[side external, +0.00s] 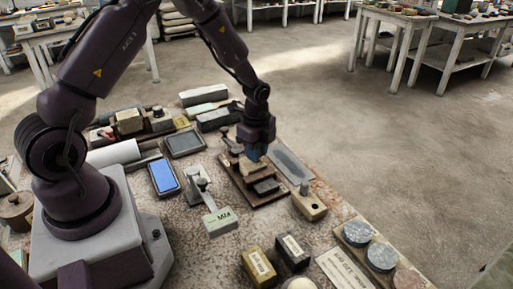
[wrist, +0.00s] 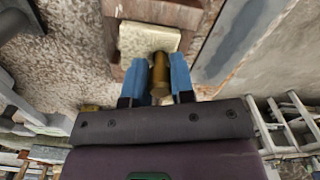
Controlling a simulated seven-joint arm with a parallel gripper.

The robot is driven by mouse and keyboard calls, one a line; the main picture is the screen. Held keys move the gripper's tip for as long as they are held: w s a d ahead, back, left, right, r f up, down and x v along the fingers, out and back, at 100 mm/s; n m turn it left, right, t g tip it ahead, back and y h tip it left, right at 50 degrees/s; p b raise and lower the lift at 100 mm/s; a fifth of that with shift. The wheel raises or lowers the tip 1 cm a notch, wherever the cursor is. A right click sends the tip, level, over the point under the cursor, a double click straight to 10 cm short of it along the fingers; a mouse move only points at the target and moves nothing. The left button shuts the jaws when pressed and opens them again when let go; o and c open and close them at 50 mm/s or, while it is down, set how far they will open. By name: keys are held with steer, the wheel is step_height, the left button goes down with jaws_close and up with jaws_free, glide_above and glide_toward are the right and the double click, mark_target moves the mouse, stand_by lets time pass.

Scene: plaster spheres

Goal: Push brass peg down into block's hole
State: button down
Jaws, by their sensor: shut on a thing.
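A brass peg (wrist: 160,75) stands between the two blue fingers of my gripper (wrist: 160,80) in the wrist view. The fingers are shut on it. The peg's far end meets the near edge of a pale cream block (wrist: 148,40) in that view; whether it is inside a hole cannot be told, and no hole shows. In the side view my gripper (side external: 253,154) is low over the cream block (side external: 249,167), which sits on a brown wooden base (side external: 236,180). The peg is hidden there by the fingers.
A dark block (side external: 266,187) lies on the base's front. A grey slab (side external: 292,163) and a wooden block with a grey knob (side external: 309,205) are to the right.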

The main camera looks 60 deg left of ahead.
steer(key=shift+f, duration=0.45)
steer(key=c, duration=0.9)
jaws_free()
steer(key=shift+r, duration=0.1)
steer(key=shift+r, duration=1.95)
